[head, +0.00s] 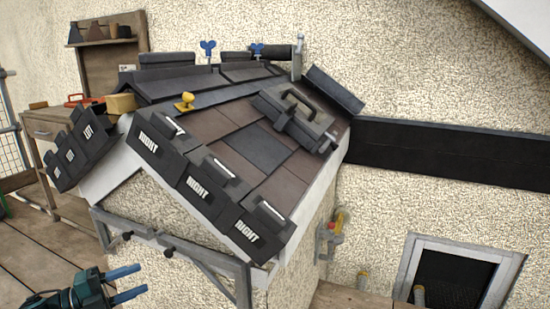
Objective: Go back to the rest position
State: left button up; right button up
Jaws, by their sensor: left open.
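My left gripper (127,283) shows at the bottom left in the head view, with two blue fingers apart and nothing between them. It is in front of and below the small model roof, clear of it. My right gripper is not in view. The roof has brown and dark tiles (228,117). Dark edge tiles marked RIGHT (200,185) run down its near right slope, and similar marked tiles (75,155) hang along the left side. A grey tool with a handle (297,115) rests on the right slope.
A yellow knob (185,102) and blue clamps (208,50) are on the roof. A grey bracket frame (170,244) juts out below the eave. A wooden workbench (45,127) stands at the left. A framed opening (408,268) is at lower right. Wooden floor at lower left is open.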

pick_arm(q)
jog(key=s+d+r+n+t+y+p, duration=0.2)
jog(key=s+d+r+n+y+p, duration=0.15)
jog(key=d+n+p, duration=0.35)
jog(key=s+d+r+n+t+y+p, duration=0.2)
jog(key=s+d+r+n+p, duration=0.15)
jog(key=d+n+p, duration=0.4)
jog(key=s+d+r+n+g+y+p, duration=0.2)
jog(key=s+d+r+n+p, duration=0.2)
jog(key=s+p, duration=0.3)
jog(key=s+d+r+n+g+y+p, duration=0.2)
jog(key=s+d+r+n+y+p, duration=0.1)
jog(key=s+p, duration=0.4)
jog(key=shift+s+d+r+n+g+p, duration=0.4)
jog(key=shift+s+d+r+n, duration=0.1)
jog(key=shift+r+n, duration=0.5)
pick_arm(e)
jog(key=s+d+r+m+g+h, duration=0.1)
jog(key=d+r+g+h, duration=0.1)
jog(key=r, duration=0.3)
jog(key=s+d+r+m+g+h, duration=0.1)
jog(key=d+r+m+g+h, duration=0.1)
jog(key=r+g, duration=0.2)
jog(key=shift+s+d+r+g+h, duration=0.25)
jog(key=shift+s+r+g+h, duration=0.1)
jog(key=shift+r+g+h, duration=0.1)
pick_arm(q)
jog(key=shift+f+y, duration=0.1)
jog(key=shift+y, duration=0.15)
